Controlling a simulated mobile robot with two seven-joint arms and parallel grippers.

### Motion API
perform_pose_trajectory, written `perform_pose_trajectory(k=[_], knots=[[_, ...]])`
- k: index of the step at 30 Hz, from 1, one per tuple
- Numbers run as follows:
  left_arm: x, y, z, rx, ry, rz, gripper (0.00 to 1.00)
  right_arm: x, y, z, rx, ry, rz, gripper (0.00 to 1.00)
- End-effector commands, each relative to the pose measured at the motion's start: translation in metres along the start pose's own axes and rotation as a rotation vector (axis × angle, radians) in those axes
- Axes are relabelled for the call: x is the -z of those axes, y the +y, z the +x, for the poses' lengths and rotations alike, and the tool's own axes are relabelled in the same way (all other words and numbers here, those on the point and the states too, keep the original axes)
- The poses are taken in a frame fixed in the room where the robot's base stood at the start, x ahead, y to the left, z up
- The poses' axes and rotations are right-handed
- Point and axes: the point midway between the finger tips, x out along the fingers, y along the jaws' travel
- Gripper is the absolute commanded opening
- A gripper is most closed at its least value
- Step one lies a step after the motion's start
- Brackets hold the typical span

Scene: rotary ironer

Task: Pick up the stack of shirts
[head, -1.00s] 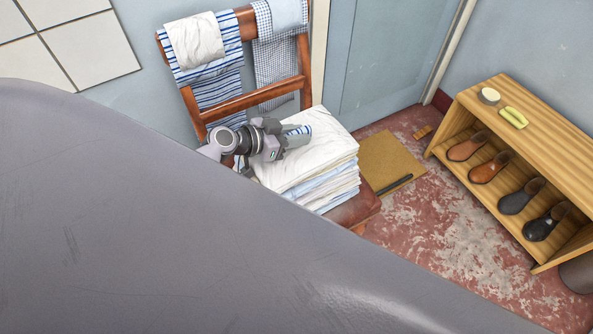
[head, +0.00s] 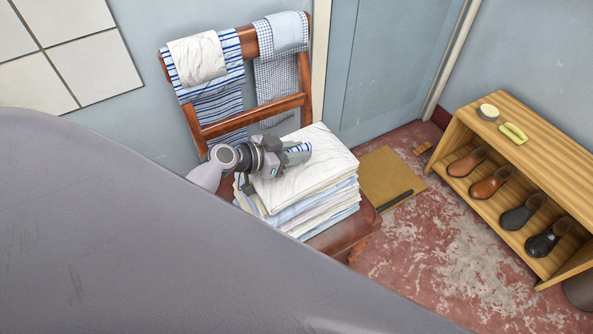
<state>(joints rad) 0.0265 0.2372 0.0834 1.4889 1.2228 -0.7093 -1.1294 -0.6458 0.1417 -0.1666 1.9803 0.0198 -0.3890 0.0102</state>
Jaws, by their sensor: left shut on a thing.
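The stack of shirts (head: 318,173) is a pile of folded white and pale blue cloth. It lies on the brown seat of a wooden chair, its layers showing along the front edge. My left gripper (head: 297,153) is over the top of the stack, reaching in from the left. Whether this piece is part of a shirt below is not clear. My right gripper is not in view.
Striped and checked cloths hang over the chair's back (head: 249,41). A wooden shoe rack (head: 551,138) with several shoes stands at the right. A brown mat (head: 380,170) lies by the door. A large grey surface covers the lower left and hides part of the chair.

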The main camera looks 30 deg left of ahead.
Motion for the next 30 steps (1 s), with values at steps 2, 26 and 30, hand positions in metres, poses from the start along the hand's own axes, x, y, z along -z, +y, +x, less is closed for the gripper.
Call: perform_pose_trajectory(k=[2, 26, 30], knots=[[0.005, -0.001, -0.001, 0.002, 0.007, 0.002, 0.0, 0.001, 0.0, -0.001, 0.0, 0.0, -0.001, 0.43], [0.14, -0.001, -0.056, 0.002, 0.012, 0.01, 0.0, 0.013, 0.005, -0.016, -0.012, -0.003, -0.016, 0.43], [0.162, 0.0, -0.066, 0.001, 0.012, 0.008, 0.0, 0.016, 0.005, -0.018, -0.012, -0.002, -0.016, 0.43]])
